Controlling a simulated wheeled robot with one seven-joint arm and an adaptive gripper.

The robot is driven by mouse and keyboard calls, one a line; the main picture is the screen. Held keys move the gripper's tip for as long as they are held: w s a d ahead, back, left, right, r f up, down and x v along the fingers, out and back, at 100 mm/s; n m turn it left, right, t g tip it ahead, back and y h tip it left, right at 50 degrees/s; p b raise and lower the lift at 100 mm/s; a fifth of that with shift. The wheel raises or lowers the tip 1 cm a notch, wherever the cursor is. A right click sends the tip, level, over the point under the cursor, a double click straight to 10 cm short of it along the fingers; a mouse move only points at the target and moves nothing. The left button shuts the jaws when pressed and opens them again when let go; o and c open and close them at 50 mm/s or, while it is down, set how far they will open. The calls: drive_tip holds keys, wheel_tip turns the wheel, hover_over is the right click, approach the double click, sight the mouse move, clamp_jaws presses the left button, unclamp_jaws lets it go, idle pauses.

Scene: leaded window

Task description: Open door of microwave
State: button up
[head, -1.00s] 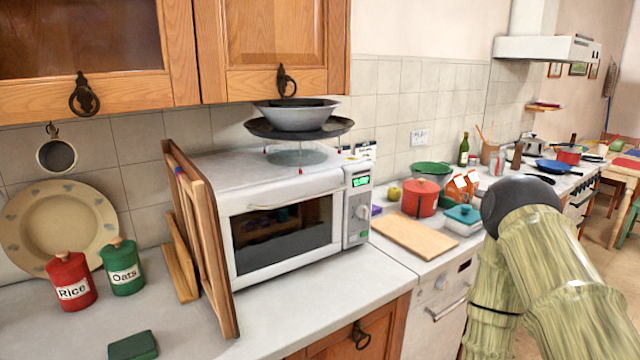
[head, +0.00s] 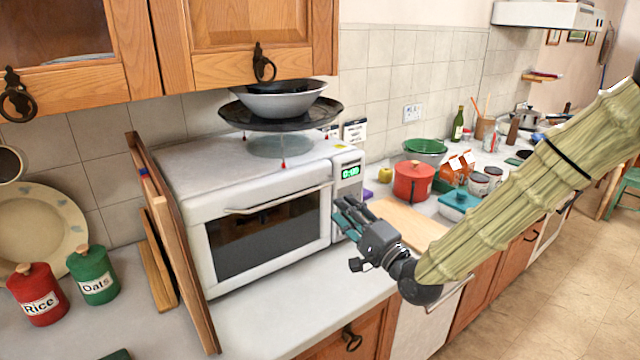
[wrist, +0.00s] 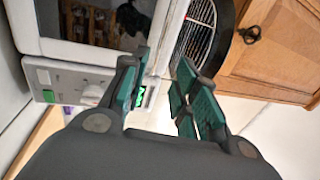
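The white microwave (head: 180,200) stands on the counter with its door (head: 262,236) shut. A long horizontal handle (head: 280,199) runs along the top of the door, and the control panel with a green display (head: 350,172) is at its right. My gripper (head: 345,215) is in front of the panel side, right of the door, and apart from the handle as far as I can tell. In the wrist view my gripper (wrist: 160,92) has its teal-padded fingers spread with nothing between them. The microwave door (wrist: 120,25) and control panel (wrist: 75,82) show beyond the fingers, turned on their side.
A bowl (head: 287,100) and a dark pan (head: 240,115) sit above the microwave top. Wooden boards (head: 178,240) stand against its left side. A cutting board (head: 425,228), red pot (head: 412,180) and teal-lidded container (head: 459,203) are at the right. The counter before the door is clear.

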sight(318, 188)
drive_tip(key=p+x, duration=0.1)
drive_tip(key=x, duration=0.4)
drive_tip(key=p+x, duration=0.2)
drive_tip(key=x, duration=0.2)
drive_tip(key=shift+w+a, duration=0.1)
drive_tip(key=shift+a, duration=0.45)
drive_tip(key=shift+w+a, duration=0.25)
drive_tip(key=shift+w, duration=0.2)
drive_tip(key=shift+c, duration=0.5)
clamp_jaws()
